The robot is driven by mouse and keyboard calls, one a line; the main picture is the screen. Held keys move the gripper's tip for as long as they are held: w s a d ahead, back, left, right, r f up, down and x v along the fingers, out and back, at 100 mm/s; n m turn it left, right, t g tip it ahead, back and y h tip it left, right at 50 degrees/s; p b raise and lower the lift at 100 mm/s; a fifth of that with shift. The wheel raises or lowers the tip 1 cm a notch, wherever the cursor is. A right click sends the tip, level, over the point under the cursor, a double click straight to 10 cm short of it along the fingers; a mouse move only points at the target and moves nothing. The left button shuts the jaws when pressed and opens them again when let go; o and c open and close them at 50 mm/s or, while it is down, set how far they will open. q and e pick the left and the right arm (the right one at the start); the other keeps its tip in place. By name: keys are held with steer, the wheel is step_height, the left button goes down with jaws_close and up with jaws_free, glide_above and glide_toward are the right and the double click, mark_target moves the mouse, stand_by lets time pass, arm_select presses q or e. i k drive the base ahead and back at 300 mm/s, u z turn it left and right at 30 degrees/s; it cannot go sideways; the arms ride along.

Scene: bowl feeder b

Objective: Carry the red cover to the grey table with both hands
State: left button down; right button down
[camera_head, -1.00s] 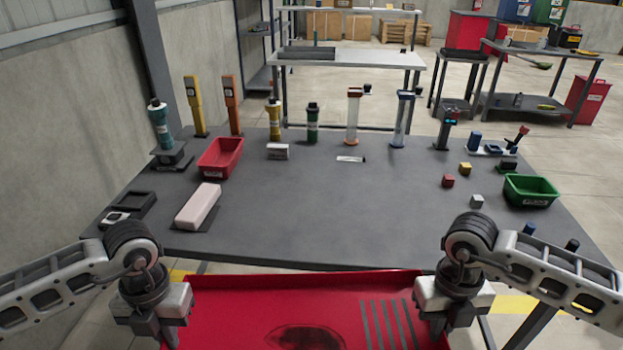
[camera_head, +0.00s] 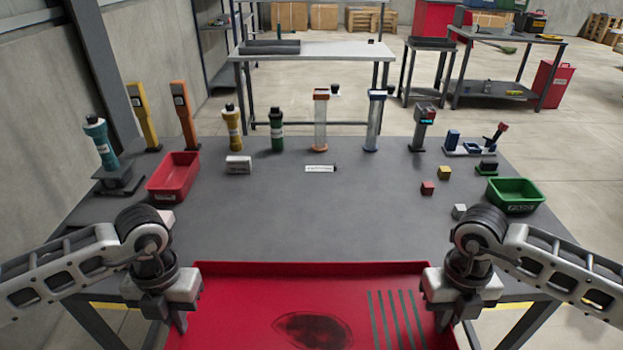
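The red cover (camera_head: 235,306) is a wide red panel with a raised rim, a dark oval patch and several dark stripes. It is at the bottom centre of the head view, and its near part is cut off. My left gripper (camera_head: 178,325) is at its left edge and my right gripper (camera_head: 447,322) at its right edge. Both seem to grip the side rims, but the fingertips are mostly hidden. The grey table (camera_head: 290,220) lies straight ahead, and the cover's far rim overlaps its near edge in the picture.
A red bin (camera_head: 173,176) and a green bin (camera_head: 515,194) stand left and right on the table. Small red (camera_head: 428,188) and yellow (camera_head: 444,173) cubes lie at right. Several upright tools and cylinders line the back. The table's middle front is clear.

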mark_target(312, 221)
steer(key=i, duration=0.55)
steer(key=z, duration=2.55)
